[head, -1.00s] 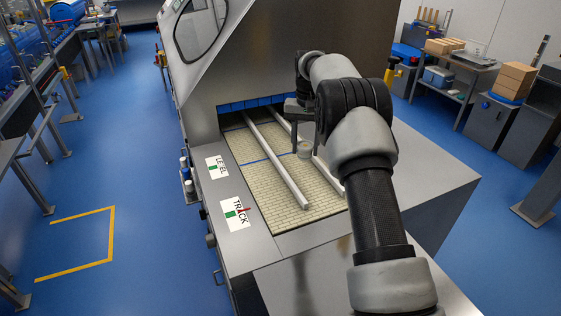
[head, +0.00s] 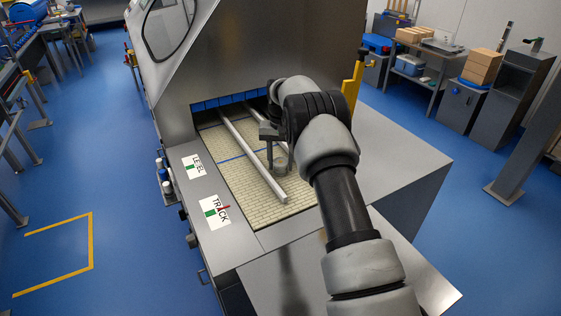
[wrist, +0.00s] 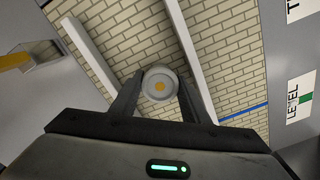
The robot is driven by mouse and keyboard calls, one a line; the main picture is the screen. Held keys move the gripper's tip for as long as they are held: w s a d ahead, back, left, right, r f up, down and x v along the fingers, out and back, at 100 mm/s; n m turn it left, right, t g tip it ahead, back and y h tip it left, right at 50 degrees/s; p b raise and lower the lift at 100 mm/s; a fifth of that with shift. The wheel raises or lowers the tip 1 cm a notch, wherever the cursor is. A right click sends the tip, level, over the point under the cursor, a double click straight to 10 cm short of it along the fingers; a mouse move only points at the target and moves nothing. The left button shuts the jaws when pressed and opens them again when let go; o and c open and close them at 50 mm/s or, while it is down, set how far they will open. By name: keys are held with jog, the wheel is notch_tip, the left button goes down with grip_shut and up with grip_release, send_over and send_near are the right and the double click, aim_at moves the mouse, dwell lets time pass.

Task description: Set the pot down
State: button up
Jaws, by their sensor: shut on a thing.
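In the head view, my gripper (head: 278,156) is low over the belt, and the pot is mostly hidden by the fingers. My gripper is shut on the pot. Below is a belt of pale brick-patterned links (head: 232,181) with two light rails (head: 250,155). In the wrist view the pot appears between the rails. I cannot tell whether its base touches the belt.
A grey metal machine housing (head: 240,55) rises behind the belt, with a blue strip curtain (head: 232,99) at its opening. Labelled plates, LEVEL (head: 194,166) and TRACK (head: 215,212), lie left of the belt. The near belt and the blue line (head: 232,158) are clear.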

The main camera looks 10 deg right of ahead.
jog(key=shift+f, duration=0.2)
jog(key=o, duration=1.1)
jog(key=shift+r, duration=0.1)
jog(key=shift+c, duration=0.2)
